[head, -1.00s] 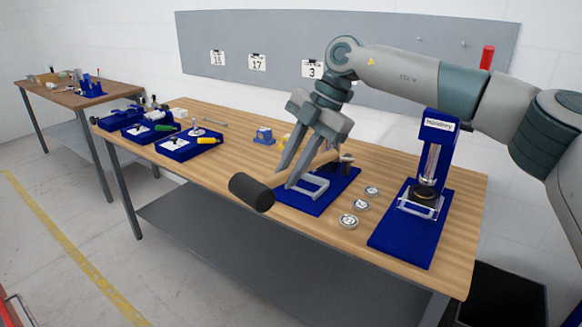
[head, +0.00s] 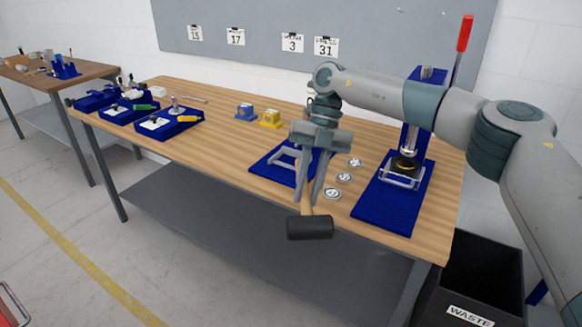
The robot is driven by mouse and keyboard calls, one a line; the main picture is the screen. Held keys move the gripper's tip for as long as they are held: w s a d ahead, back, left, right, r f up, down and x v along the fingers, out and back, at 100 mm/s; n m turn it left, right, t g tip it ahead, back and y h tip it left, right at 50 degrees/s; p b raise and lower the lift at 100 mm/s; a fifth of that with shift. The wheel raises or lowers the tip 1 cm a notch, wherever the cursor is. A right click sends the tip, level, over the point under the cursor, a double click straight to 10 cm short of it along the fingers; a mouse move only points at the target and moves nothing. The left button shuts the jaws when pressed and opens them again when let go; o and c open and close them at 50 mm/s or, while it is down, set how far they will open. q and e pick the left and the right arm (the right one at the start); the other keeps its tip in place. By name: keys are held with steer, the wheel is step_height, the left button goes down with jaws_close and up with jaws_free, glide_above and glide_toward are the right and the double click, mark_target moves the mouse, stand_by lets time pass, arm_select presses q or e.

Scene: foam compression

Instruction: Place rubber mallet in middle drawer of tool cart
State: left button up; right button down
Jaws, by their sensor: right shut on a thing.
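The rubber mallet (head: 310,228) has a dark cylindrical head and a light wooden handle. My right gripper (head: 308,202) points down and is shut on the mallet's handle, with the head hanging at the front edge of the workbench. Most of the handle is hidden by the fingers. My left gripper is not in view. The tool cart and its middle drawer cannot be made out; only a red edge with a pale bar (head: 14,305) shows at the lower left corner.
The wooden workbench (head: 225,160) carries a blue fixture (head: 262,163) behind the gripper, several round weights (head: 344,178), and a blue press stand (head: 385,212) at right. Blue trays (head: 165,130) stand at left. A black waste bin (head: 480,275) is at lower right. Floor at left is clear.

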steer(key=s+d+f+n+t+h, duration=0.3)
steer(key=s+d+f+n, duration=0.3)
steer(key=n, duration=1.1)
steer(key=s+d+f+n+t+h, duration=0.3)
steer(key=s+d+f+n+t, duration=0.3)
steer(key=d+f+n, duration=0.5)
step_height(320, 180, down, 3)
steer(key=s+n, duration=0.1)
steer(key=n, duration=0.5)
steer(key=shift+s+d+f, duration=0.15)
steer(key=shift+s+d, duration=0.05)
